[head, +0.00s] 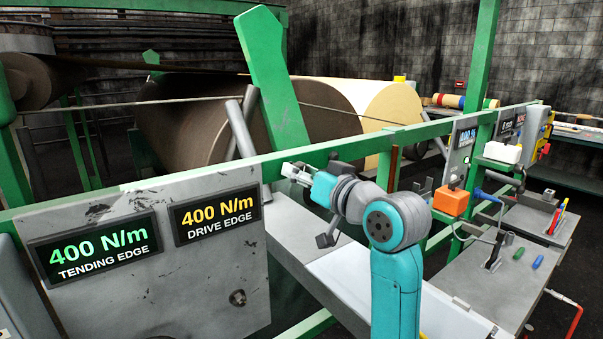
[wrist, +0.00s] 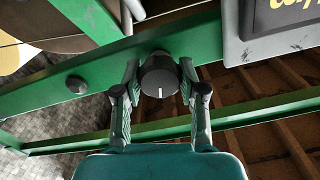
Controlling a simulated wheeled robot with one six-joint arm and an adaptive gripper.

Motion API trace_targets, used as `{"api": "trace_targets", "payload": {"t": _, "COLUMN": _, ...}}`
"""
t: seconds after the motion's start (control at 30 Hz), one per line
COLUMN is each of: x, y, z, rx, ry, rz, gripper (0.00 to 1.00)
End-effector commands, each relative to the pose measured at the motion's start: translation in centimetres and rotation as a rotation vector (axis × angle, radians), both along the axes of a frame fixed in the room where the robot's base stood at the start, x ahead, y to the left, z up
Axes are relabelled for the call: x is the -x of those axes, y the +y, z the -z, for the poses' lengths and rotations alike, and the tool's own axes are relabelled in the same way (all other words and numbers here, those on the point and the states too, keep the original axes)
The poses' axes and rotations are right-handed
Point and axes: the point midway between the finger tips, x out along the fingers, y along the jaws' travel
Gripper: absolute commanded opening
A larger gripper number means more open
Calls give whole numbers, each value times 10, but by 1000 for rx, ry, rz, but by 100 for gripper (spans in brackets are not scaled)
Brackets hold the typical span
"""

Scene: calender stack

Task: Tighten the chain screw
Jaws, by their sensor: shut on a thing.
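A dark round knob (wrist: 160,76) with a white index line sits on the green beam (wrist: 60,88) in the wrist view; I take it to be the chain screw. Its white line points toward the bottom of the picture. My gripper (wrist: 158,88) has one finger on each side of the knob and is shut on it. In the head view my gripper (head: 298,173) is at the green rail, and the knob cannot be made out there. A green display (head: 98,249) reads 400 N/m tending edge. A yellow display (head: 216,217) reads 400 N/m drive edge.
A large roll (head: 250,115) stands behind the rail. A slanted green post (head: 272,80) rises close to my gripper. On the right are an orange box (head: 451,199) and a bench (head: 490,275) with tools. A smaller round bolt (wrist: 76,84) is left of the knob.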

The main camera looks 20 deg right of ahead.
Motion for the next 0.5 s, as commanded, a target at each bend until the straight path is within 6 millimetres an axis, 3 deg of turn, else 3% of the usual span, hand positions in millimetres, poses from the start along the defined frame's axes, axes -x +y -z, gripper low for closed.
{"api": "trace_targets", "payload": {"t": 0.5, "x": 0, "y": -1, "z": 3, "rx": -466, "ry": 159, "rz": 2, "gripper": 6}}
